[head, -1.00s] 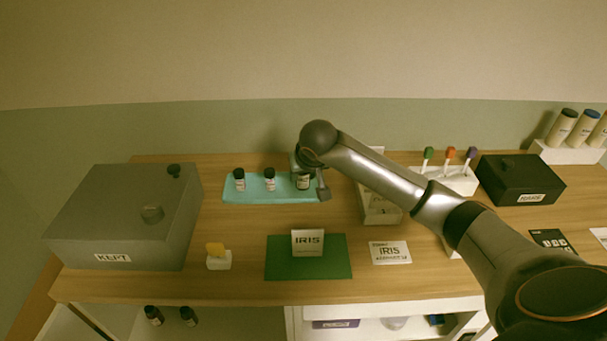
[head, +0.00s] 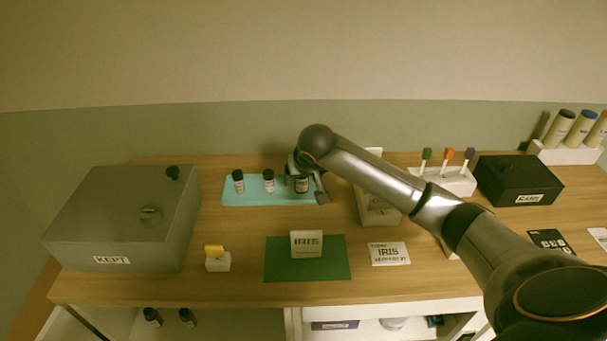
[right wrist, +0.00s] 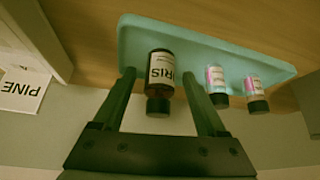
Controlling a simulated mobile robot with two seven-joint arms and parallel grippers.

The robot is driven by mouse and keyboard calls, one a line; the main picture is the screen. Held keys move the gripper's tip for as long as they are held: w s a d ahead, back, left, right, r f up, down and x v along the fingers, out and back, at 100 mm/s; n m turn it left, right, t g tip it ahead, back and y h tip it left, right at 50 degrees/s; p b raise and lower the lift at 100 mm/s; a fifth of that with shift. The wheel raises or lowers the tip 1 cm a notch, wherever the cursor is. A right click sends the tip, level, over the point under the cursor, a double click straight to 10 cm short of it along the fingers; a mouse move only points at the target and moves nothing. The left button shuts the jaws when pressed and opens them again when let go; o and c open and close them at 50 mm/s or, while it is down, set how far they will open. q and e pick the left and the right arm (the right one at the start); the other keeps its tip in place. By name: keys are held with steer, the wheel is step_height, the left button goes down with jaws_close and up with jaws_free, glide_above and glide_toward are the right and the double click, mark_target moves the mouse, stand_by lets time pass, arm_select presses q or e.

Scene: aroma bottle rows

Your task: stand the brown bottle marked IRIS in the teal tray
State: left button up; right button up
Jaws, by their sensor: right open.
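The brown bottle marked IRIS (head: 302,186) stands upright at the right end of the teal tray (head: 230,198). In the right wrist view the bottle (right wrist: 160,72) shows its dark cap and white label, upside down in the picture. My right gripper (right wrist: 158,78) is open, with one finger on each side of the bottle and a visible gap beside it. In the head view the right gripper (head: 307,184) is at the tray's right end and partly covers the bottle. My left gripper is not in view.
Two dark-capped bottles (head: 238,181) (head: 268,181) stand left of IRIS in the tray. A grey KEPT box (head: 120,225) is to the left. A white holder (head: 380,214) stands right of the tray.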

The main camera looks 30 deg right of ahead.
steer(key=v, duration=1.2)
